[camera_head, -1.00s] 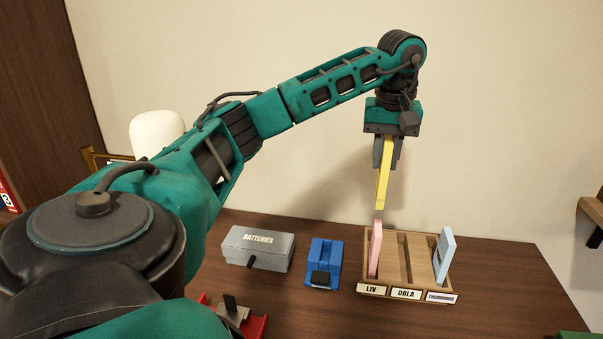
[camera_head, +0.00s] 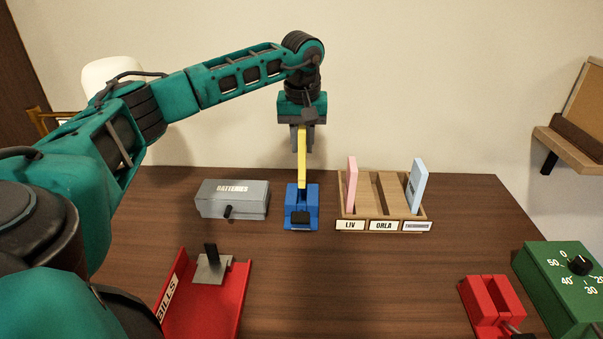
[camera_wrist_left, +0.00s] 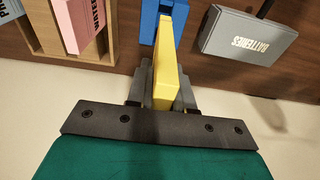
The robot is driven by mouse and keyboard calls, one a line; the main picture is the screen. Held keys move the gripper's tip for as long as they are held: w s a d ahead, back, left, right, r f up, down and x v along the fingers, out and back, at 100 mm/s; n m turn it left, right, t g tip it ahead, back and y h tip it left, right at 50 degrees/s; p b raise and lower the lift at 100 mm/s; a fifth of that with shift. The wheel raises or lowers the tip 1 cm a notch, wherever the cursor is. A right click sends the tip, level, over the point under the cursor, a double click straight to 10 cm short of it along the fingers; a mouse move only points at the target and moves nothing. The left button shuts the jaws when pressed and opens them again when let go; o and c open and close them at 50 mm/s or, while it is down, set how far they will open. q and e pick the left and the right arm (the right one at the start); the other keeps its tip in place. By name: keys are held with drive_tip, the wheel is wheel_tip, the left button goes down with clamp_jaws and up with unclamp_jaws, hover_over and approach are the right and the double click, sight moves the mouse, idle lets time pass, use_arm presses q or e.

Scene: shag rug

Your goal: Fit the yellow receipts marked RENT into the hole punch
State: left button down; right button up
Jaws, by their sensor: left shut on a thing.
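My left gripper (camera_head: 302,134) is shut on the yellow receipts (camera_head: 302,168), a thin upright slab hanging down from the fingers. In the left wrist view the yellow receipts (camera_wrist_left: 166,75) run from the jaws (camera_wrist_left: 160,88) to the blue slotted punch. Their lower end is at the top of the blue punch (camera_head: 301,212), in line with its slot; I cannot tell whether it is inside. The blue punch also shows in the left wrist view (camera_wrist_left: 150,20). No RENT mark is readable. A red slotted device (camera_head: 490,305) stands at the front right. My right gripper is not in view.
A grey BATTERIES box (camera_head: 233,199) stands left of the blue punch. A wooden rack (camera_head: 387,213) with a pink card (camera_head: 351,185) and a blue card (camera_head: 417,186) stands right. A red BILLS tray (camera_head: 228,300) and a green dial box (camera_head: 560,285) are nearer. The front middle is clear.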

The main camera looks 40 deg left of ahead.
sight(302, 129)
use_arm(q)
wheel_tip(302, 129, down, 7)
drive_tip(key=shift+f+b, duration=0.2)
drive_tip(key=shift+b, duration=0.25)
drive_tip(key=shift+f, duration=0.1)
drive_tip(key=c, duration=1)
unclamp_jaws()
drive_tip(key=r, duration=0.4)
drive_tip(key=r+p, duration=0.1)
drive_tip(key=r, duration=0.3)
drive_tip(key=s+d+r+p, duration=0.1)
drive_tip(key=r, duration=0.3)
drive_tip(key=shift+s+r, duration=0.1)
